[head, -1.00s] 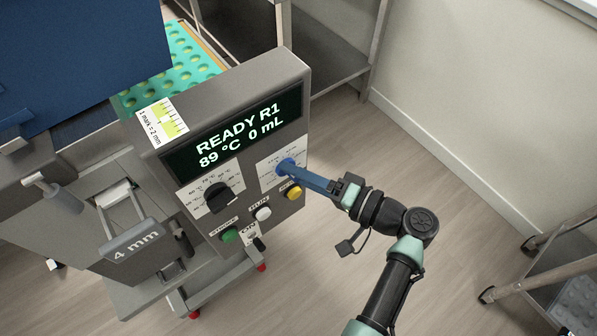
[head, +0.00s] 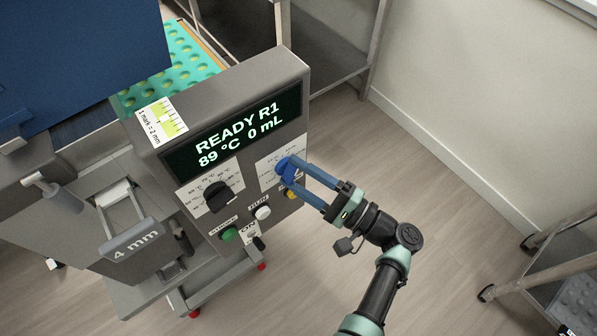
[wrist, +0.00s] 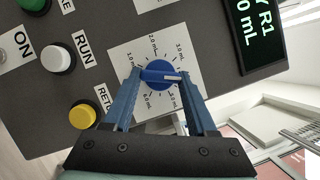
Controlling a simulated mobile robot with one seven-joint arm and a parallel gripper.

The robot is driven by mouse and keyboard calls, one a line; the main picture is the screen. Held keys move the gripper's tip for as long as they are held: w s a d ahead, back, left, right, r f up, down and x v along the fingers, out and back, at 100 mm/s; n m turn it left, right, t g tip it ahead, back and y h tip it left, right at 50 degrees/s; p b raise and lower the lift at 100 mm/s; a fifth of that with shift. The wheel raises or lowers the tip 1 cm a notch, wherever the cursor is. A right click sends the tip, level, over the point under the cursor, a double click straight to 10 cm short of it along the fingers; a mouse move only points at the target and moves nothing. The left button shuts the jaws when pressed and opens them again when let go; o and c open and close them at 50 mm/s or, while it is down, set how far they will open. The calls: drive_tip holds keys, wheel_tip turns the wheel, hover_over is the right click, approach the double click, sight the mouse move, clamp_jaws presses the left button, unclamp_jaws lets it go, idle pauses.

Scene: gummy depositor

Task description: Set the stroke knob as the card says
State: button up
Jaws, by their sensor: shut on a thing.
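The blue stroke knob (head: 284,166) sits on a white dial plate on the front of the grey depositor panel. In the wrist view the knob (wrist: 158,75) has a white pointer line aimed to the right, between the 3.0 mL mark and a lower-right mark that is partly hidden. My gripper (head: 287,172) is shut on the knob, with one blue finger on each side. A white card (head: 161,121) on top of the panel reads "1 mark = 2 mm" and has a yellow-green scale. The display (head: 234,134) reads READY R1, 89 °C, 0 mL.
A black knob (head: 219,196) with temperature marks is left of the blue one. Yellow (head: 291,193), white (head: 262,213) and green (head: 228,234) buttons sit below.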

drive_tip(key=shift+m, duration=0.3)
drive_tip(key=o, duration=1.4)
drive_tip(key=shift+c, duration=0.2)
drive_tip(key=b+v, duration=0.2)
drive_tip(key=v, duration=1.1)
drive_tip(key=shift+b, duration=0.4)
drive_tip(key=shift+s+a+f, duration=0.1)
drive_tip(key=shift+f, duration=0.05)
